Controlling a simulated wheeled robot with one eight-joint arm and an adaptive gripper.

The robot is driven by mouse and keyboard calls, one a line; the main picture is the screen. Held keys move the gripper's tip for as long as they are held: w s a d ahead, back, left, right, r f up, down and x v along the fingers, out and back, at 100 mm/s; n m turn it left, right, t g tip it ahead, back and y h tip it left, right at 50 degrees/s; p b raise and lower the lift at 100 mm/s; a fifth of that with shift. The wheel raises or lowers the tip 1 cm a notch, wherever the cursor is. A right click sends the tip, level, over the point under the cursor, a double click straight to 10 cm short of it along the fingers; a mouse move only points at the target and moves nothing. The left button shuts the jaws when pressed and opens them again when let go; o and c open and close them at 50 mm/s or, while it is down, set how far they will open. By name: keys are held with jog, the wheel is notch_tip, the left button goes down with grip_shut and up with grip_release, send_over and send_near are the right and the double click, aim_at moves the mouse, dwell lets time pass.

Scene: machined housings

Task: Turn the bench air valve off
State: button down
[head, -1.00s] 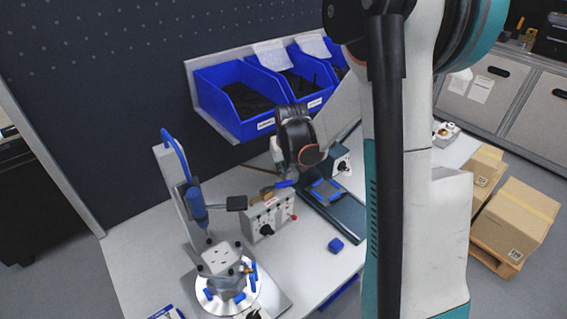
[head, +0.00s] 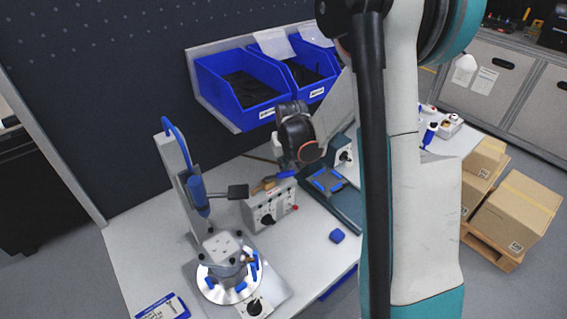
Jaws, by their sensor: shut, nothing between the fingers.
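A small brass-coloured fitting (head: 264,186) at the back edge of the grey control box looks like the air valve. A short blue bar (head: 287,175), probably its lever, points right from it. My gripper (head: 285,164) is shut and empty, just above and behind the blue bar. I cannot tell whether it touches the bar. My dark wrist hides part of the bench behind, and the fingertips are small and partly hidden.
The control box (head: 268,208) has knobs and a red button. Left of it stands a press (head: 183,185) with a round fixture (head: 228,284). Blue bins (head: 245,95) hang behind. Cartons (head: 515,212) stand right.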

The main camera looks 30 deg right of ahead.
aim_at(289, 172)
jog(key=shift+s, duration=0.2)
jog(key=s+m+b, duration=0.1)
jog(key=m, duration=0.1)
jog(key=shift+s+f+m+h+b, duration=0.1)
jog(key=shift+s+m+h+b, duration=0.1)
jog(key=shift+m+h+b, duration=0.2)
jog(key=m, duration=0.1)
jog(key=s+m+b, duration=0.1)
jog(key=shift+s+a+m+g+h, duration=0.1)
jog(key=shift+s+m+g+h, duration=0.2)
jog(key=shift+m+g+h, duration=0.1)
jog(key=s+m, duration=0.1)
jog(key=m, duration=0.1)
jog(key=s+a+m+g+b, duration=0.1)
jog(key=m, duration=0.1)
jog(key=s+a+m+h+b, duration=0.1)
jog(key=m, duration=0.1)
jog(key=shift+s+a+g, duration=0.15)
jog(key=shift+s+g, duration=0.05)
jog(key=shift+g, duration=0.1)
jog(key=shift+s+a, duration=0.1)
jog(key=shift+r, duration=0.2)
